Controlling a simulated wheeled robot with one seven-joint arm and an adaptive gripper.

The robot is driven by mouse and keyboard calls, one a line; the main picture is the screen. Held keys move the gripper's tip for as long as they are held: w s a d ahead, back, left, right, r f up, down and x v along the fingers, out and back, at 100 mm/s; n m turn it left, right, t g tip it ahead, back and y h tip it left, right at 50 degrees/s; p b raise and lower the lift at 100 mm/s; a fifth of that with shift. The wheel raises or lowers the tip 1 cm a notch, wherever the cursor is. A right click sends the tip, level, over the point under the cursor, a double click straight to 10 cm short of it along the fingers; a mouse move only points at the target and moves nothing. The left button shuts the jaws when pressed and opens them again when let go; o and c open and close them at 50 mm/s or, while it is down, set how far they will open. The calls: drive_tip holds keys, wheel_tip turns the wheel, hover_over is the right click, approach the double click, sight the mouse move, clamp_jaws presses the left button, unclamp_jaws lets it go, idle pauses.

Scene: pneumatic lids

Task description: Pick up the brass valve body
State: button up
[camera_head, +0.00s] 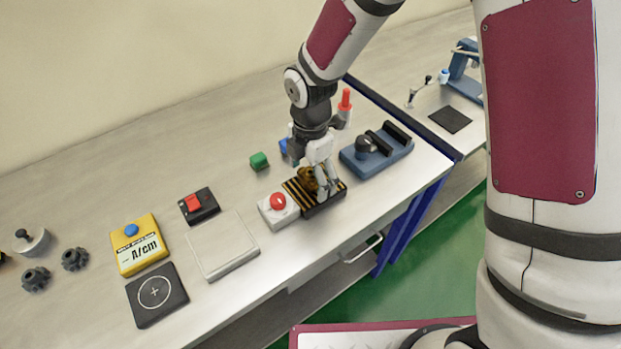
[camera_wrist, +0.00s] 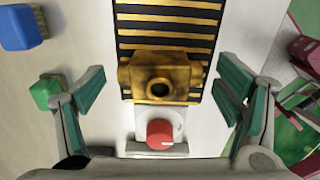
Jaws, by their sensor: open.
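The brass valve body (camera_wrist: 160,76) is a gold block with a round bored boss. It sits on a black-and-yellow striped pad (camera_wrist: 165,28). In the head view the valve body (camera_head: 308,180) is partly hidden behind my gripper (camera_head: 322,180), which is over the pad (camera_head: 326,200). In the wrist view my gripper (camera_wrist: 158,100) is open, with one teal-padded finger at each side of the valve body. Gaps show between the pads and the brass, so I see no contact.
A white box with a red knob (camera_wrist: 160,134) stands close beside the striped pad. A green block (camera_head: 259,161) and a blue block (camera_wrist: 20,27) lie to the left. A blue fixture (camera_head: 376,150) stands to the right, and a white plate (camera_head: 222,245) lies at left front.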

drive_tip(key=c, duration=1.5)
drive_tip(key=shift+c, duration=0.7)
